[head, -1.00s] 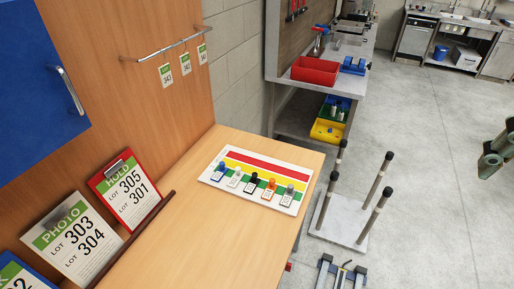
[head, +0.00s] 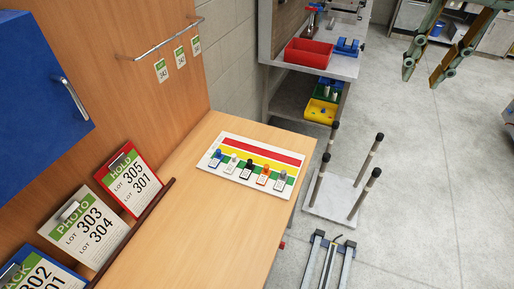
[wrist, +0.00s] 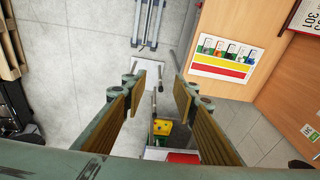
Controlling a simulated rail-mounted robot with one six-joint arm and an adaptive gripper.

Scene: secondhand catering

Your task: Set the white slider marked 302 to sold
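The slider board (head: 257,150) is white with red, yellow and green stripes and lies on the wooden table. The white slider (head: 233,159) stands in the green stripe, second from the left between the blue slider (head: 217,154) and the black slider (head: 249,164). The small tags by the knobs are too small to read. My gripper (head: 422,76) is open and empty, up at the right over the floor, well away from the board. In the wrist view the open fingers (wrist: 158,86) are apart, with the board (wrist: 222,68) at upper right.
Orange (head: 265,171) and grey (head: 282,175) sliders stand to the right on the same board. The HOLD sign (head: 130,178), PHOTO sign (head: 85,228) and a blue-framed sign (head: 40,272) lean along the left. A tag rail (head: 165,40) juts from the wooden panel. The front table top is clear.

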